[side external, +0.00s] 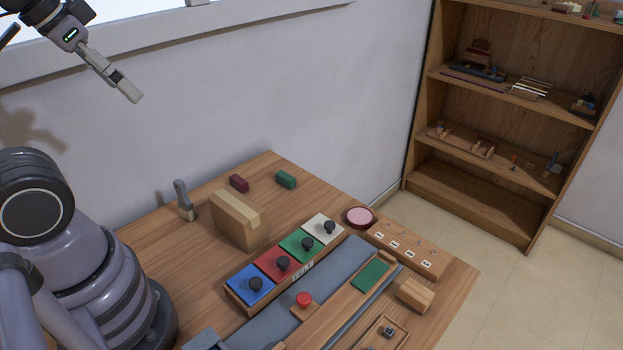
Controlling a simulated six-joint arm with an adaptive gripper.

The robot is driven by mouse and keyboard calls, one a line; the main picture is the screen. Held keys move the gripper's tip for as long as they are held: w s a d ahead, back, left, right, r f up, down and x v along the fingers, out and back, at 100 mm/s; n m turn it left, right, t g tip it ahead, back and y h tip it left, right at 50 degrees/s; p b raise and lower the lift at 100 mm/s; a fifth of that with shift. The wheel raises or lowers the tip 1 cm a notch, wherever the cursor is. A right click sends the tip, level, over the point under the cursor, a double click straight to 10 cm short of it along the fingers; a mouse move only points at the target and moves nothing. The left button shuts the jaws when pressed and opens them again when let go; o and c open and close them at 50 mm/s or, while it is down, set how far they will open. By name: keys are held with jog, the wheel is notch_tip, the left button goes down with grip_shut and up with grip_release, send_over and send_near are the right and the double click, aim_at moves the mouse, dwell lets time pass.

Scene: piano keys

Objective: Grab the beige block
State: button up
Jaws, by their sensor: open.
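A light wooden, beige-toned block (416,294) lies on the table at the right front, beside a small wooden tray. A larger tan box (236,220) with a paler strip on top stands at the back left of the table. I cannot tell for sure which of them is the beige block. My gripper (128,90) is at the upper left, high above the table and far from both. It is open and holds nothing; its fingers are seen from the side, so the gap hardly shows.
A row of blue, red, green and white tiles with dark knobs (283,263) crosses the table's middle. A red button (303,299), a pink round dish (359,217), dark red (239,183) and green (286,180) blocks and a grey upright tool (184,200) stand around. A shelf (510,110) is behind right.

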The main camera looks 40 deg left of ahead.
jog(key=shift+w, duration=0.1)
jog(key=w+d+f+n+g+h, duration=0.4)
jog(key=w+d+f, duration=0.25)
jog(key=w, duration=0.35)
jog(key=w+d+f+n+g+h, duration=0.35)
jog(key=w+d+f+h, duration=0.2)
jog(key=w+d, duration=0.35)
jog(key=n+t+h, duration=0.2)
jog(key=n+h, duration=0.2)
jog(key=n, duration=0.6)
send_near(408, 285)
jog(key=shift+n, duration=0.25)
jog(key=x, duration=0.4)
jog(key=shift+d+f, duration=0.2)
jog(key=shift+f, duration=0.1)
jog(key=shift+x, duration=3.1)
jog(key=shift+r, duration=0.2)
jog(key=shift+c, duration=0.3)
